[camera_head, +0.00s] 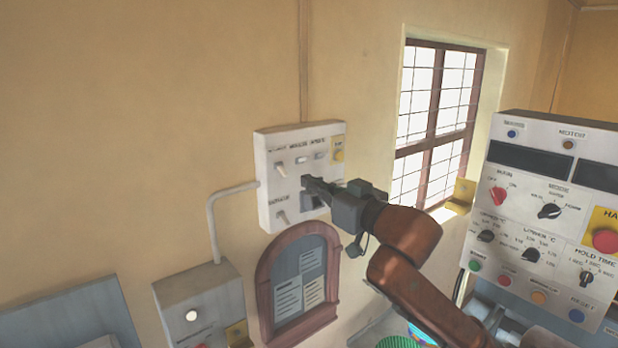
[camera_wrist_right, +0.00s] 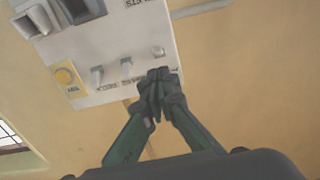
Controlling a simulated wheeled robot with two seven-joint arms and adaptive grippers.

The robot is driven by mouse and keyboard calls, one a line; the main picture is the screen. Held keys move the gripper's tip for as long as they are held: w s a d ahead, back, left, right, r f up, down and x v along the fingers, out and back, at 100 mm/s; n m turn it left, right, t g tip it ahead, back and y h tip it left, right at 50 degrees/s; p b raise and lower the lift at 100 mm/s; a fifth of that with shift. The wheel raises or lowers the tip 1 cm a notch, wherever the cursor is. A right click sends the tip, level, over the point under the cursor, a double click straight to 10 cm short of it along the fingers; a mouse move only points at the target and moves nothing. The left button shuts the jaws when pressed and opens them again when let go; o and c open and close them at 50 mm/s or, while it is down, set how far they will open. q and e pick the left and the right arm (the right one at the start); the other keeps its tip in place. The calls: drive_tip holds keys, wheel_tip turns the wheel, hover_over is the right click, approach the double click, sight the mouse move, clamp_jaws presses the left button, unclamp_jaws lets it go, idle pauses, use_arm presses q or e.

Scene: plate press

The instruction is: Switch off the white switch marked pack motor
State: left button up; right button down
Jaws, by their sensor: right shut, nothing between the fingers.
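A white switch box (camera_head: 265,190) is mounted on the wall, with small toggle switches in a top row and one at the lower left. Its labels are too small or blurred to read, so I cannot tell which switch is marked pack motor. The upper-left toggle (camera_head: 281,169) and lower-left toggle (camera_head: 282,216) show clear of my arm. My right gripper (camera_head: 309,183) is shut and empty in front of the box, hiding part of its middle. In the right wrist view the gripper (camera_wrist_right: 155,82) overlaps the box's edge beside a toggle (camera_wrist_right: 158,52); contact is unclear. My left gripper is not in view.
A yellow-plated button (camera_wrist_right: 66,76) sits on the same box. A grey conduit (camera_head: 212,222) runs from its left side to a lower box (camera_head: 200,305). A framed notice (camera_head: 265,285) hangs below.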

drive_tip(key=shift+f+v, duration=0.25)
drive_tip(key=shift+v, duration=0.85)
drive_tip(key=shift+f, duration=0.1)
